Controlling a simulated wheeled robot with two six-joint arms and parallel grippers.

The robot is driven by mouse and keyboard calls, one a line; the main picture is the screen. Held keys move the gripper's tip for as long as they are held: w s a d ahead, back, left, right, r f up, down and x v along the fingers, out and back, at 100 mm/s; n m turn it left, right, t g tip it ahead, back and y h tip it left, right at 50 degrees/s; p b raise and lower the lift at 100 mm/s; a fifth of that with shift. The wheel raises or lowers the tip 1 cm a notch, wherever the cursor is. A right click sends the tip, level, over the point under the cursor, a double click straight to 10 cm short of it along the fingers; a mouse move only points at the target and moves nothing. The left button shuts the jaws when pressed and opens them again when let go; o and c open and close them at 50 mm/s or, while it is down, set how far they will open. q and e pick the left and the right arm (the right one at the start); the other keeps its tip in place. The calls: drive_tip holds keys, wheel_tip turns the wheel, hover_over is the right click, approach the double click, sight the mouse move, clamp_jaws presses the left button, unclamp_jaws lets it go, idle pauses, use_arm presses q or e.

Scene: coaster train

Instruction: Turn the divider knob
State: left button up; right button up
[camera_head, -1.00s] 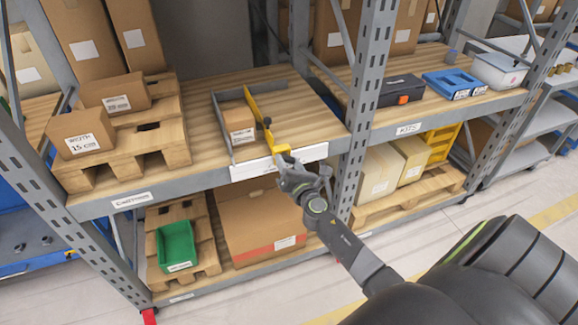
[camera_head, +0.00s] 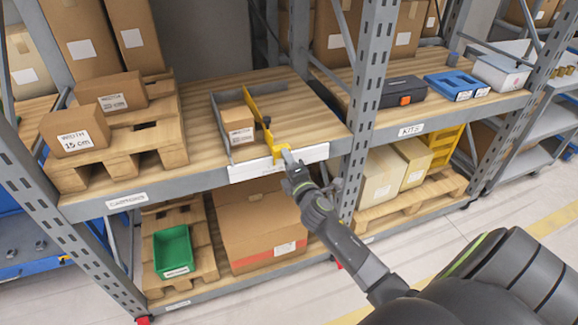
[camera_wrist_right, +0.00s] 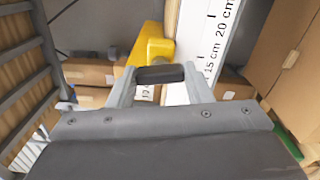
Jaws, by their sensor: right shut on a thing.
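The yellow divider (camera_head: 263,125) stands on the wooden shelf deck, running front to back, with a small dark piece on its side. Its yellow front end hangs over the shelf's front edge by a white scale strip (camera_head: 300,157). In the right wrist view, the black knob (camera_wrist_right: 160,73) sits in front of the yellow divider end (camera_wrist_right: 152,45), beside the scale (camera_wrist_right: 212,40) with its 15 cm and 20 cm marks. My right gripper (camera_head: 287,157) is shut on the knob, one finger at each end of it. The head view does not show the knob clearly. My left gripper is out of view.
A small carton (camera_head: 238,122) lies between a grey fixed wall (camera_head: 221,128) and the divider. A carton marked "WIDTH 15 cm" (camera_head: 75,132) sits on a pallet to the left. A grey rack upright (camera_head: 362,100) stands close right of the divider.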

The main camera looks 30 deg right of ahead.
drive_tip(key=shift+f+m, duration=0.1)
drive_tip(key=shift+m, duration=0.6)
drive_tip(key=o, duration=1)
drive_tip(key=b+v, duration=0.1)
drive_tip(key=v, duration=1.6)
drive_tip(key=shift+s+a, duration=0.15)
drive_tip(key=shift+s, duration=0.05)
